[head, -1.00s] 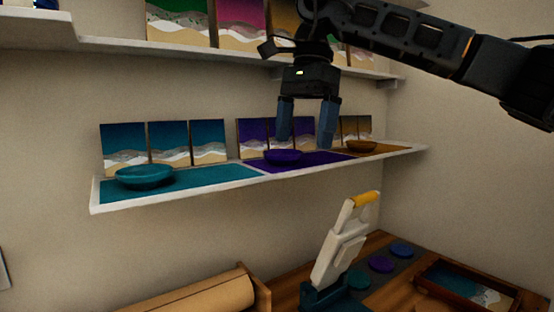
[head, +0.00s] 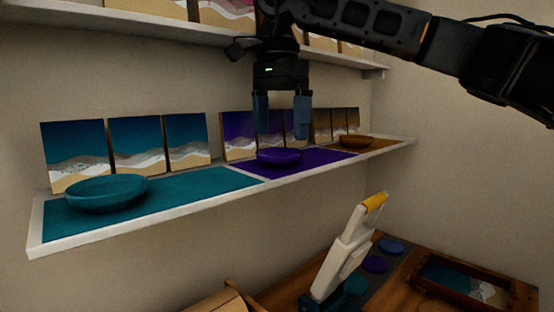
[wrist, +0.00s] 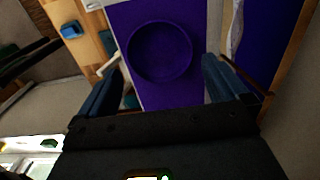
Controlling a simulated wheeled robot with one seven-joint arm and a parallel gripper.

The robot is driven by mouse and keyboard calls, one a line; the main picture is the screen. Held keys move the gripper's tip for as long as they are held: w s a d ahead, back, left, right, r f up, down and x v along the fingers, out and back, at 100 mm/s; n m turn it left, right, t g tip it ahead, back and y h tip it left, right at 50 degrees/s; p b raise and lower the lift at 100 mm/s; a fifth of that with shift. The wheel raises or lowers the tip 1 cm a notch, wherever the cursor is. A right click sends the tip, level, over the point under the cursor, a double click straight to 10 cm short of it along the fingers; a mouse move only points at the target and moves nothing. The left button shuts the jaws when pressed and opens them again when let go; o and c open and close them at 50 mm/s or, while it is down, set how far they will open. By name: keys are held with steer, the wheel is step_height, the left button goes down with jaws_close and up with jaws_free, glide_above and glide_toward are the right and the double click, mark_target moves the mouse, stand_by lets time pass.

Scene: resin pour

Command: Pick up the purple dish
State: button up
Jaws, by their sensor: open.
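The purple dish (head: 279,157) is a shallow round bowl on a purple mat (head: 318,160), on the white wall shelf in the head view. In the wrist view the purple dish (wrist: 159,51) lies ahead of my fingers, roughly centred between them, and looks empty. My gripper (head: 283,130) is open and points down, above and near the dish, with nothing between its fingers. In the wrist view its two blue fingers (wrist: 163,82) are apart on either side of the lower dish area. No contact with the dish shows.
A teal bowl (head: 106,193) stands on a teal mat (head: 195,186) at left. A brown dish (head: 355,141) sits farther right. Painted panels (head: 138,143) lean on the wall behind. Another shelf (head: 130,27) runs above. A white and yellow tool (head: 347,250) stands below.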

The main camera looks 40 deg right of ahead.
mark_target(279, 151)
step_height(279, 151, down, 4)
steer(key=shift+a+f, duration=0.15)
steer(key=shift+f, duration=0.05)
steer(key=shift+c, duration=0.5)
steer(key=c, duration=0.7)
steer(key=shift+r, duration=0.1)
steer(key=shift+r, duration=0.45)
steer(key=r, duration=0.3)
steer(key=shift+s+d+r, duration=0.2)
steer(key=shift+s+d, duration=0.05)
steer(key=shift+d, duration=0.05)
steer(key=s+d+r+b, duration=0.1)
steer(key=s+d+r, duration=0.5)
steer(key=s+d, duration=0.1)
steer(key=shift+s+r, duration=0.25)
steer(key=shift+s, duration=0.5)
